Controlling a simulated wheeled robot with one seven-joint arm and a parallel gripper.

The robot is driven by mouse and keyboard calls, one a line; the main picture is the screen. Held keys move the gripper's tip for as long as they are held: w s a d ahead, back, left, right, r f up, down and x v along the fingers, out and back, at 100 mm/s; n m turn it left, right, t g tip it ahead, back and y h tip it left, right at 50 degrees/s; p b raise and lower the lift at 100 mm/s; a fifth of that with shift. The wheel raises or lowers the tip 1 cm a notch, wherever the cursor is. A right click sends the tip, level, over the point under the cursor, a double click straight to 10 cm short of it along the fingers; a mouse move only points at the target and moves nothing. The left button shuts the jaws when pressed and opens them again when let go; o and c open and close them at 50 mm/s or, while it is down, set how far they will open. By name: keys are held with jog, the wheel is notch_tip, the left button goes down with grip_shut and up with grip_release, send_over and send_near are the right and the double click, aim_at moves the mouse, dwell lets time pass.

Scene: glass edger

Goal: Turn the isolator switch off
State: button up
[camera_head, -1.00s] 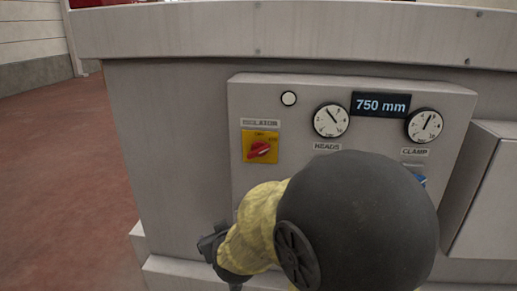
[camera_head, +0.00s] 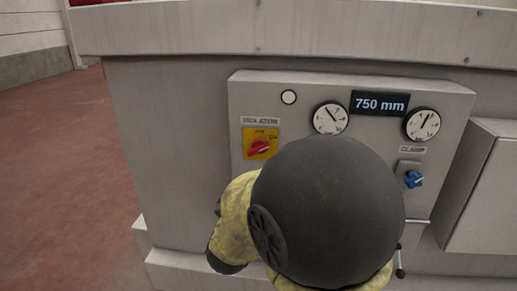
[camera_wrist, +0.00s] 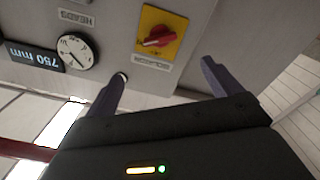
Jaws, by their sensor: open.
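The isolator switch is a red rotary knob (camera_head: 258,148) on a yellow plate (camera_head: 261,134), under an ISOLATOR label on the machine's grey panel. In the wrist view the red knob (camera_wrist: 158,37) appears upside down, its handle lying roughly across the plate. My gripper (camera_wrist: 160,75) is open, with its two dark fingers spread to either side below the knob in that view. The fingers appear apart from the knob and nothing is between them. In the head view my arm hides the gripper's fingertips.
A blue clamp knob (camera_head: 413,179) sits at the panel's right, under a gauge (camera_head: 422,124). Another gauge (camera_head: 330,118) and a 750 mm display (camera_head: 380,103) are above. A grey box (camera_head: 487,195) juts out at right. Open red floor (camera_head: 70,180) lies left.

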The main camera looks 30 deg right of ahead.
aim_at(259, 147)
jog(key=p+x, duration=1)
jog(key=x, duration=0.7)
jog(key=shift+w+d+p, duration=0.1)
jog(key=shift+p, duration=0.25)
jog(key=c, duration=1)
jog(key=shift+o, duration=0.2)
